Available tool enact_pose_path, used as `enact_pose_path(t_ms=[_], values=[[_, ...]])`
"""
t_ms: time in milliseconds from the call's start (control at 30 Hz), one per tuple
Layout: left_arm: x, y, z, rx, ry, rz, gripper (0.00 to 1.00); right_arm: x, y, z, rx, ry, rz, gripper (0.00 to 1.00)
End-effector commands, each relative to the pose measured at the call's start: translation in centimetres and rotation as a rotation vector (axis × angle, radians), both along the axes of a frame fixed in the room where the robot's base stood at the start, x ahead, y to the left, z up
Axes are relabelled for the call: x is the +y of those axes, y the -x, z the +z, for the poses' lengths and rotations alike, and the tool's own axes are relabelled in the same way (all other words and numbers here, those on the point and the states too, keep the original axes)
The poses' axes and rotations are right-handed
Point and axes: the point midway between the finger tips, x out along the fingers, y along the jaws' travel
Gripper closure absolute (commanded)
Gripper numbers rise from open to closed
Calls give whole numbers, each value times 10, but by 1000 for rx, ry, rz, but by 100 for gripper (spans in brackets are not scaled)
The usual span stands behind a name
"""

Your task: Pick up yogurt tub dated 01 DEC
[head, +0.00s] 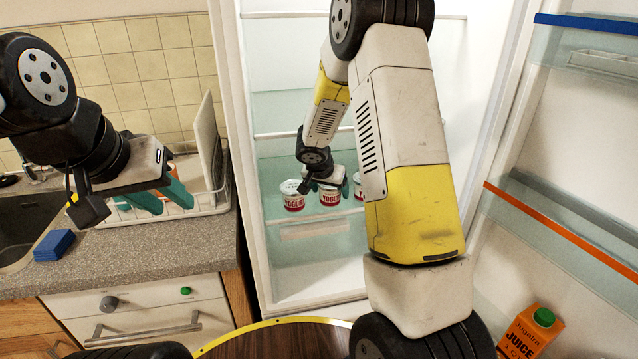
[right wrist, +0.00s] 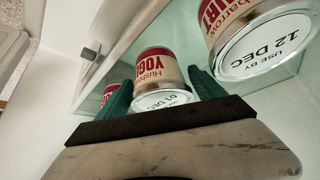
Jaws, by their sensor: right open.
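Three white-and-red yogurt tubs stand in a row on a fridge shelf: a left one (head: 293,197), a middle one (head: 330,198) and a right one (head: 358,187), partly hidden by my arm. My right gripper (head: 322,181) is at the middle tub. In the right wrist view its open teal fingers (right wrist: 161,92) straddle a tub (right wrist: 156,68), with gaps at its sides. That lid's date ends in DEC; its digits look like 01 but are small. A neighbouring tub (right wrist: 250,38) reads 12 DEC. Another (right wrist: 109,92) is mostly hidden behind a finger.
The fridge door stands open at right, with an orange juice carton (head: 530,334) low beside it. A dish rack (head: 205,200), a blue sponge (head: 54,246) and a sink (head: 18,225) are on the left. A round wooden table (head: 270,343) is in front.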

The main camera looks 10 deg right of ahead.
Motion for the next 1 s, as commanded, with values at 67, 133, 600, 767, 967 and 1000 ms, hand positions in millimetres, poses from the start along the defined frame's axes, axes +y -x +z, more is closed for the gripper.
enact_pose_path(t_ms=[67,133,600,767,967,1000], values=[[0,0,0,0,0,0,64,-4,-5,-10,1,1,-2,22],[0,0,0,0,0,0,64,-6,-8,-15,1,1,0,22],[0,0,0,0,0,0,64,-6,-10,-17,-1,1,0,59],[0,0,0,0,0,0,64,-6,-10,-16,-1,1,0,79],[0,0,0,0,0,0,64,-6,-10,-15,-2,1,0,79],[0,0,0,0,0,0,64,-6,-10,-14,-2,0,1,79]])
